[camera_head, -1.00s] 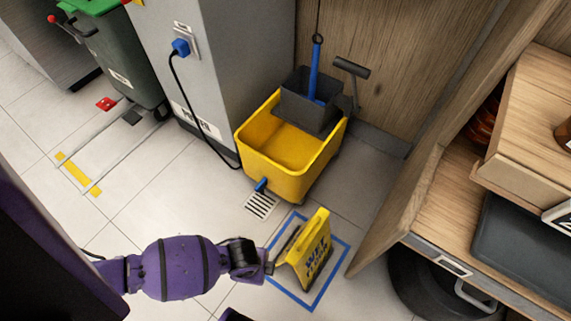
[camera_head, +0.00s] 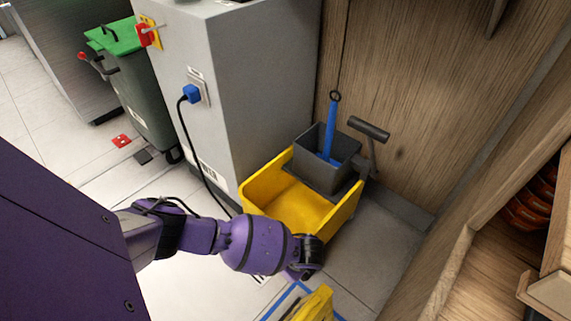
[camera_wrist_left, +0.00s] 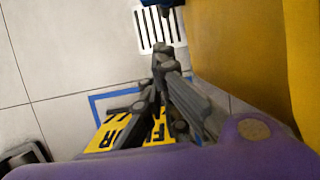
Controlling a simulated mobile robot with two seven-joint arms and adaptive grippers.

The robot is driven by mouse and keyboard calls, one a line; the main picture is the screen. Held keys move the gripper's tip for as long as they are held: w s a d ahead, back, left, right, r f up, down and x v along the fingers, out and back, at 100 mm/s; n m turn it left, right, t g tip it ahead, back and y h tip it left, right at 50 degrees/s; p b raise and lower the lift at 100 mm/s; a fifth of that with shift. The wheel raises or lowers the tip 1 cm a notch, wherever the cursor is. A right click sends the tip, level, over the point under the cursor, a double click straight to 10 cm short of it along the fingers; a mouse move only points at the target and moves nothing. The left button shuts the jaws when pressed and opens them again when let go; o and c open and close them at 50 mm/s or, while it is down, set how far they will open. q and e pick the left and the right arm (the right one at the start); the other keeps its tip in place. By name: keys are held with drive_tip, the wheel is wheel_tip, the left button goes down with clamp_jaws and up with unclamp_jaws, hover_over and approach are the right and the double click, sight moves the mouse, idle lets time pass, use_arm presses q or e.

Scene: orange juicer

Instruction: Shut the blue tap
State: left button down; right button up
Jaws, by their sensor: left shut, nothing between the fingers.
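The blue tap shows in the left wrist view as a blue piece (camera_wrist_left: 162,3) cut by the top edge, above the floor drain. In the head view my left arm hides it. The yellow mop bucket (camera_head: 345,208) stands by the grey cabinet and fills the right of the wrist view (camera_wrist_left: 235,45). My left gripper (camera_head: 308,268) is in front of the bucket's lower front. In the wrist view its fingers (camera_wrist_left: 163,60) are shut and empty, pointing toward the drain and tap, apart from the tap. My right gripper is not in view.
The yellow wet-floor sign (camera_head: 315,305) stands just below my left gripper, inside a blue floor outline. The grey cabinet (camera_head: 255,70) with a plugged black cord is behind left. A wooden cupboard (camera_head: 490,260) stands right.

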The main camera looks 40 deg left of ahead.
use_arm(q)
drive_tip(key=a+f+b, duration=0.3)
drive_tip(key=a+f, duration=0.1)
drive_tip(key=a, duration=0.1)
drive_tip(key=shift+w+a, duration=0.25)
drive_tip(key=shift+a, duration=0.05)
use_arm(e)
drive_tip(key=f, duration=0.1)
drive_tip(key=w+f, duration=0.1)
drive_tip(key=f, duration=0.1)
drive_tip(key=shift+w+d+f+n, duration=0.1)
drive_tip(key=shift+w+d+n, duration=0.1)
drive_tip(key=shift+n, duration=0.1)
use_arm(q)
drive_tip(key=shift+f, duration=0.1)
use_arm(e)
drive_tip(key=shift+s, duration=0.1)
